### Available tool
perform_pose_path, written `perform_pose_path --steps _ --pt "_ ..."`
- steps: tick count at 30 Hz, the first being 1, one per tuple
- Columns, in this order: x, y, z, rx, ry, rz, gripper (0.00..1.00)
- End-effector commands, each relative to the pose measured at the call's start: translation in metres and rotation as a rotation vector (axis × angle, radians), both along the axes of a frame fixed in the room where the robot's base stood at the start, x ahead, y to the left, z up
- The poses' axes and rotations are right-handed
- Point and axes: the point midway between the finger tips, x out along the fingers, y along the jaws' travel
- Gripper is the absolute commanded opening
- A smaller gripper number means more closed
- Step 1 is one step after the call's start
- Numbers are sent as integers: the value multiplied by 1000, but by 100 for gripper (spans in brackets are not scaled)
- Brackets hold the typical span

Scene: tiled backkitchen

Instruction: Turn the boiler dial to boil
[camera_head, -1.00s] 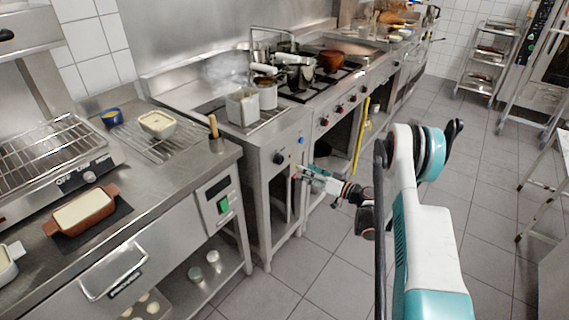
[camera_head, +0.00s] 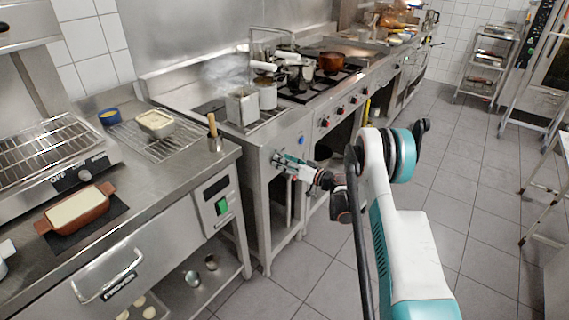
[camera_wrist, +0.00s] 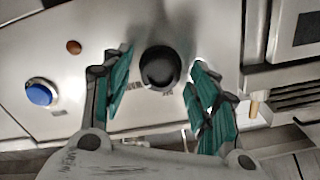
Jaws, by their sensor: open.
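The boiler dial (camera_wrist: 159,66) is a round black knob on the boiler's steel front panel. In the wrist view it sits between the two green-padded fingers of my gripper (camera_wrist: 160,58). The fingers are spread, with a visible gap on each side of the knob. Small lettering by the dial is too blurred to read. In the head view my gripper (camera_head: 279,161) is at the boiler's front panel and covers the dial.
A blue button (camera_wrist: 39,94) and a small brown-red light (camera_wrist: 74,47) are on the same panel. The stove (camera_head: 330,85) with red-marked knobs continues to the right. A steel counter (camera_head: 190,170) stands at left.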

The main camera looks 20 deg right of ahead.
Motion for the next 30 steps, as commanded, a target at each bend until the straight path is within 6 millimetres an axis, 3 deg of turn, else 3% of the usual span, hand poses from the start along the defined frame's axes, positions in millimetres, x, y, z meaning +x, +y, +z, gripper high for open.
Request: perform_pose_path --steps 1,7,20,30 --pt "0 0 0 0 0 0 54" --pt "0 0 0 0 0 0 10" --pt "0 -1 0 43 33 0 10" --pt "0 -1 -1 236 180 -1 10"
